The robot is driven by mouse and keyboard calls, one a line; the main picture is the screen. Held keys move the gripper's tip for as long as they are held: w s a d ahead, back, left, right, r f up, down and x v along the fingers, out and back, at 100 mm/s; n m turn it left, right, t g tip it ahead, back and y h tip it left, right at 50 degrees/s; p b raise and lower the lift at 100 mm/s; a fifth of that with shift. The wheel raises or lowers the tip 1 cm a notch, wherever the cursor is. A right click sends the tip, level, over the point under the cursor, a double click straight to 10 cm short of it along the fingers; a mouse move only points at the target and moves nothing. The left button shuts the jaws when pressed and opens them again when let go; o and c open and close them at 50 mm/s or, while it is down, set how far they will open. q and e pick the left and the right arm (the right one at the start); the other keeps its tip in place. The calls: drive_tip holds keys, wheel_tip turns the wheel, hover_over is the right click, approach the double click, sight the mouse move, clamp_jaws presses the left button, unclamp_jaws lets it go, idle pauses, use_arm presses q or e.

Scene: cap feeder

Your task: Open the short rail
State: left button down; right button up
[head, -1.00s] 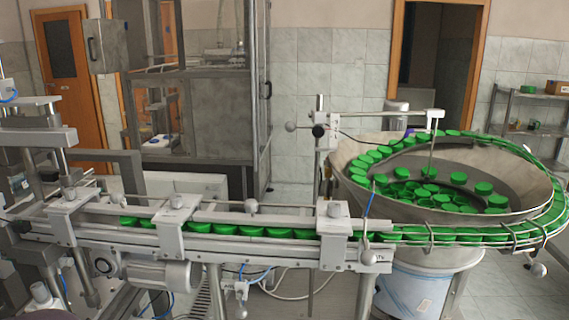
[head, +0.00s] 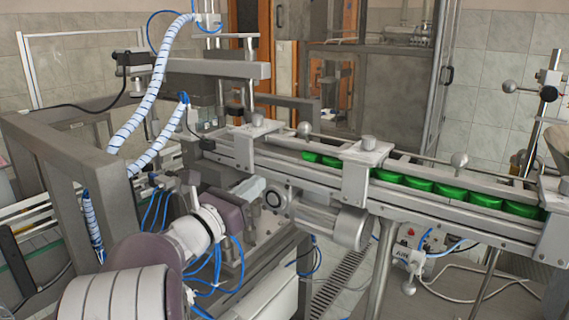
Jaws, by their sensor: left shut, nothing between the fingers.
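A straight metal cap track (head: 465,215) runs from the upper left to the right edge, with green caps (head: 450,192) in a row between its rails. Clamp blocks with round knobs sit across it, one at the middle (head: 365,160) and one at its left end (head: 258,128). I cannot tell for sure which rail part is the short rail. My left arm reaches up from the bottom left. My left gripper (head: 254,186) is shut and empty, in front of and below the track's left part, seemingly apart from it. My right gripper is out of view.
A grey motor (head: 338,224) hangs under the track. A grey machine frame (head: 50,150) with blue and white hoses (head: 140,115) stands on the left. Blue tubes crowd the area around my left wrist. A steel cabinet (head: 385,95) stands behind the track.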

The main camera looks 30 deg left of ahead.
use_arm(q)
drive_tip(key=m, duration=0.1)
drive_tip(key=p, duration=0.4)
approach(305, 136)
drive_tip(key=shift+m+h, duration=0.3)
drive_tip(key=shift+h, duration=0.1)
drive_tip(key=w, duration=0.1)
drive_tip(key=w+f, duration=0.2)
drive_tip(key=shift+w+a+f, duration=0.15)
drive_tip(key=shift+w+a, duration=0.15)
drive_tip(key=shift+w, duration=0.1)
drive_tip(key=w+r+p, duration=0.2)
drive_tip(key=r, duration=0.1)
drive_tip(key=shift+w+d, duration=0.15)
drive_tip(key=shift+d, duration=0.15)
drive_tip(key=shift+f, duration=0.1)
drive_tip(key=shift+p, duration=0.3)
